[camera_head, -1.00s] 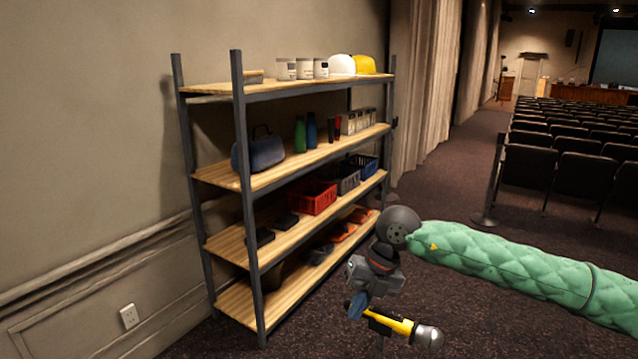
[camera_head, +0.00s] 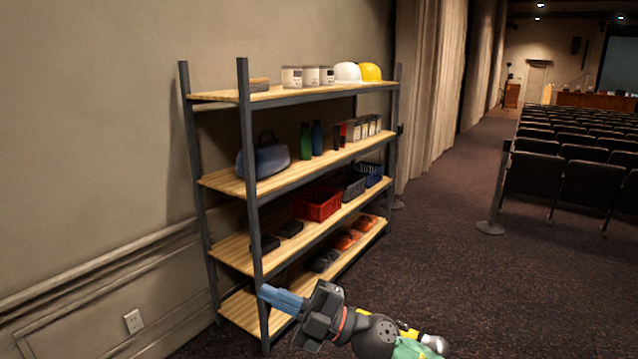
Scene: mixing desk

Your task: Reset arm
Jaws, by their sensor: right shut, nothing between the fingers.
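My right gripper (camera_head: 268,293) is at the bottom centre, with its blue fingers together and pointing left. Nothing shows between them. In the picture the fingertips overlap the shelf's front post near its lowest board; I cannot tell whether they touch. My right wrist and a bit of green padded sleeve show at the bottom edge. My left gripper is out of view.
A metal rack (camera_head: 250,200) with wooden boards holds helmets, bottles, baskets and shoes. Seat rows and a barrier post (camera_head: 496,190) stand right. Dark carpet lies open between.

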